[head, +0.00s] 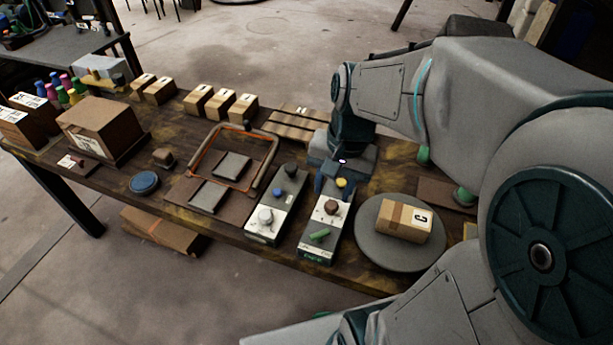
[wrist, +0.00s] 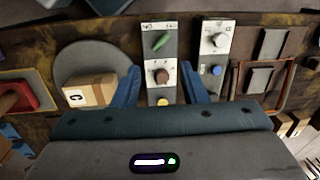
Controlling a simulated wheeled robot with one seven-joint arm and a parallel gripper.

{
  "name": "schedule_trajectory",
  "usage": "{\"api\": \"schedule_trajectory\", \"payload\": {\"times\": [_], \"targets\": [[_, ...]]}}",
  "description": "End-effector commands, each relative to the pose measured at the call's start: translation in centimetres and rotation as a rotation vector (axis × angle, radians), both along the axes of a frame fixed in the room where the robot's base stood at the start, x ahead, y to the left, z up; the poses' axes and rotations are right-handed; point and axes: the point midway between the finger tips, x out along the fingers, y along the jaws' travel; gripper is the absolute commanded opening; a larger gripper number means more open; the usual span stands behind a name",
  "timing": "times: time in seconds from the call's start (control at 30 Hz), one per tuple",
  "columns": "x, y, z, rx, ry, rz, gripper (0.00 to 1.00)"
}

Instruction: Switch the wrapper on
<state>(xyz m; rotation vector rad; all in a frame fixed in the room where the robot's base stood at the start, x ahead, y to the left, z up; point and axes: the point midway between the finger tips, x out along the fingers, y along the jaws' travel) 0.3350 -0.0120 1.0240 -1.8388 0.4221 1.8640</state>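The wrapper seems to be the grey round turntable (head: 375,250) with a cardboard box marked C (head: 404,219) on it; it also shows in the wrist view (wrist: 75,58). Beside it is a control box (head: 315,248) with a green lever (head: 319,236), a brown knob (head: 331,207) and a yellow button (head: 341,183). Its label is too small to read. In the wrist view the green lever (wrist: 162,42) lies at a slant. My gripper (wrist: 160,78) is open and empty, its blue fingers either side of this box, near the brown knob (wrist: 161,76) and yellow button (wrist: 163,101).
A second control box (head: 270,232) with a white knob, blue button and black knob stands close to the left. An orange-edged frame (head: 194,165) with grey pads lies further left. Several cartons and a blue disc (head: 145,183) occupy the table's left side.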

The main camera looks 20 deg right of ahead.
Motion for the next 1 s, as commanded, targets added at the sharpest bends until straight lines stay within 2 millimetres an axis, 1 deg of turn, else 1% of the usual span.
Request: {"api": "schedule_trajectory", "payload": {"times": [0.03,0.2,0.3,0.4,0.57,0.73,0.87,1.0], "targets": [[1.1,-0.6,-1.4,0.028,0.064,-0.108,0.39],[3.9,-2.2,-4.4,0.092,0.250,-0.460,0.39],[5.2,-3.0,-5.9,0.111,0.339,-0.622,0.39],[6.1,-3.6,-7.0,0.120,0.405,-0.737,0.39],[6.7,-4.0,-8.0,0.124,0.458,-0.831,0.39],[6.4,-3.5,-9.4,0.126,0.466,-0.844,0.39],[5.7,-2.6,-11.7,0.124,0.469,-0.841,0.39],[5.0,-1.5,-14.5,0.124,0.468,-0.840,0.39]]}}
